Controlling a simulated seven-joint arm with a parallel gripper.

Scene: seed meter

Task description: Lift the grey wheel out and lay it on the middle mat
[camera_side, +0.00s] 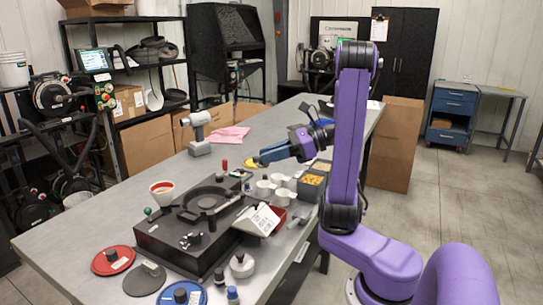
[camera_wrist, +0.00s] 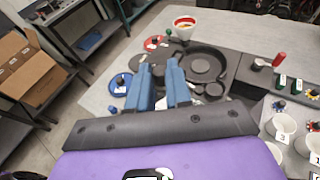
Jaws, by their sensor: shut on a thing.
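The middle mat (camera_side: 144,280) is a grey disc at the table's front, bare but for a label, between a red disc (camera_side: 112,262) and a blue disc (camera_side: 180,297), both with dark knobs.
A silver knobbed piece (camera_side: 242,265) and small bottles stand in front of the meter. A white angled box (camera_side: 259,219) is at its right, with white cups (camera_side: 265,188) behind. A red-rimmed cup (camera_side: 162,192) stands at left. A grey device (camera_side: 198,132) and pink cloth (camera_side: 232,136) lie farther back.

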